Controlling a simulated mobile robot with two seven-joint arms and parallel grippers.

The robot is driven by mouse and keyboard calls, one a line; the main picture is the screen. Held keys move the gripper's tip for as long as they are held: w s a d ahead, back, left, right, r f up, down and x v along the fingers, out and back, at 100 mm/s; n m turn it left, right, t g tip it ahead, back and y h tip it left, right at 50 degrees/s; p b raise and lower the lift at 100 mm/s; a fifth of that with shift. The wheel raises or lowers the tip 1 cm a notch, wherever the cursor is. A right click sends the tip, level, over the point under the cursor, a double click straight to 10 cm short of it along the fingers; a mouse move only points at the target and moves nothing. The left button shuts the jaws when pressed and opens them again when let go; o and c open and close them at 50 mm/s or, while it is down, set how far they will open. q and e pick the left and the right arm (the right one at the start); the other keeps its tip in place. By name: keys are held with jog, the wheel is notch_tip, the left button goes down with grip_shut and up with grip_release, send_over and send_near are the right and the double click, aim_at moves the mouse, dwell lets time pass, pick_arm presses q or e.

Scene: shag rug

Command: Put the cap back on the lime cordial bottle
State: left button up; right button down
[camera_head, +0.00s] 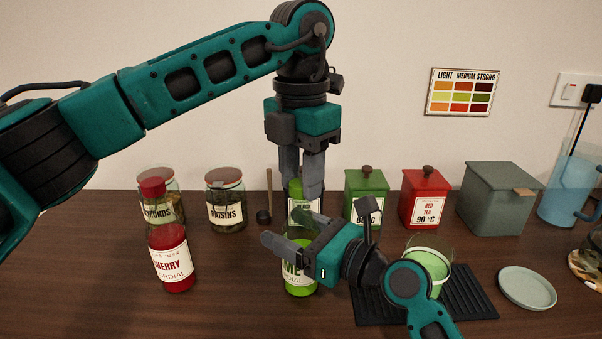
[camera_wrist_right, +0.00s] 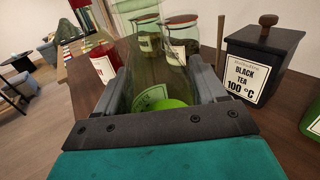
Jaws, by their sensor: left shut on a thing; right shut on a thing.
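The lime cordial bottle (camera_head: 300,284) stands on the counter, its green lower part and label showing below my right gripper (camera_head: 284,232). My right gripper is shut on the bottle's upper body. In the right wrist view the clear green-tinted bottle (camera_wrist_right: 150,75) passes between the two fingers, with bright green below. My left gripper (camera_head: 302,192) points straight down above the bottle, shut on a green thing that looks like the cap (camera_head: 297,187). Its fingers hide most of the cap and the bottle mouth, so I cannot tell whether cap and bottle touch.
A cherry cordial bottle (camera_head: 172,262) stands at left, near almond (camera_head: 160,212) and raisin (camera_head: 226,213) jars. Behind are a black tea canister (camera_wrist_right: 258,65), a green canister (camera_head: 366,190) and a red one (camera_head: 424,200). A black mat (camera_head: 372,306) with a cup (camera_head: 432,268) lies at right.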

pick_arm(q)
grip_shut()
jog(key=o, duration=0.9)
grip_release()
jog(key=shift+r, duration=0.1)
notch_tip(320, 180, up, 12)
jog(key=shift+f, duration=0.1)
pick_arm(e)
grip_release()
